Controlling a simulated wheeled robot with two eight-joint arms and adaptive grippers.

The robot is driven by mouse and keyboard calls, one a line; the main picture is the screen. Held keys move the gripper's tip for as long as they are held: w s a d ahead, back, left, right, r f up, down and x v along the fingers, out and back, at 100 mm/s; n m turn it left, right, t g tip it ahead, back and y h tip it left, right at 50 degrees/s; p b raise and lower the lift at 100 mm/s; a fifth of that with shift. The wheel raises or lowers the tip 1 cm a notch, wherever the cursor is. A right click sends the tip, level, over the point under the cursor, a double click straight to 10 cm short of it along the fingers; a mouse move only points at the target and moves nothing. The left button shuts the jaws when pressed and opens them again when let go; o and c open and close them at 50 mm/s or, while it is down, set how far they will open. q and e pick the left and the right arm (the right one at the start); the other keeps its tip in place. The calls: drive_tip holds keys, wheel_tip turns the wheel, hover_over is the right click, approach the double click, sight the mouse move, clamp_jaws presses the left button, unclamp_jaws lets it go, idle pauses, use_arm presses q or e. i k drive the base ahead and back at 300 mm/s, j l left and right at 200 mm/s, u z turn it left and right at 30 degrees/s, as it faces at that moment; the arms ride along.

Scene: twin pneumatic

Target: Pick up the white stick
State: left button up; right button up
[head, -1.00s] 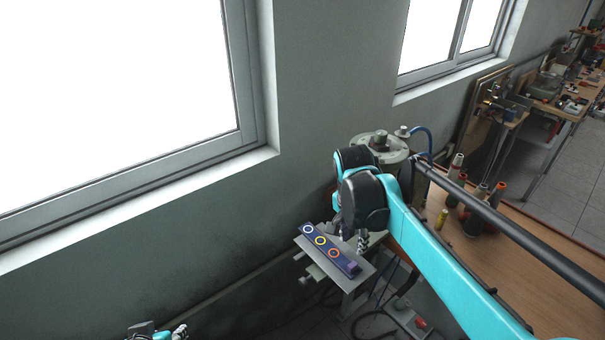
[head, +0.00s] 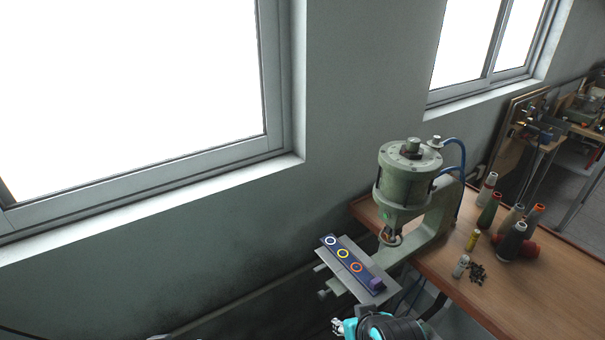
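I cannot make out a distinct white stick. A dark blue block (head: 349,258) lies on a grey metal plate in front of the press. On it are a white ring (head: 331,240), a yellow ring (head: 343,253) and an orange-red ring (head: 357,267), with a purple piece at its near end. My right gripper (head: 337,326) is at the bottom edge, below and apart from the plate. Its fingers are too small and partly cut off to judge.
A green pneumatic press (head: 403,180) with a blue hose stands on the brown wooden table (head: 500,300). Several thread spools (head: 512,240), small bottles and a dark heap of small pieces (head: 478,273) are on the table. A wall with windows is behind.

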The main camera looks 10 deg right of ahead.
sight(463, 265)
drive_tip(key=z, duration=1.65)
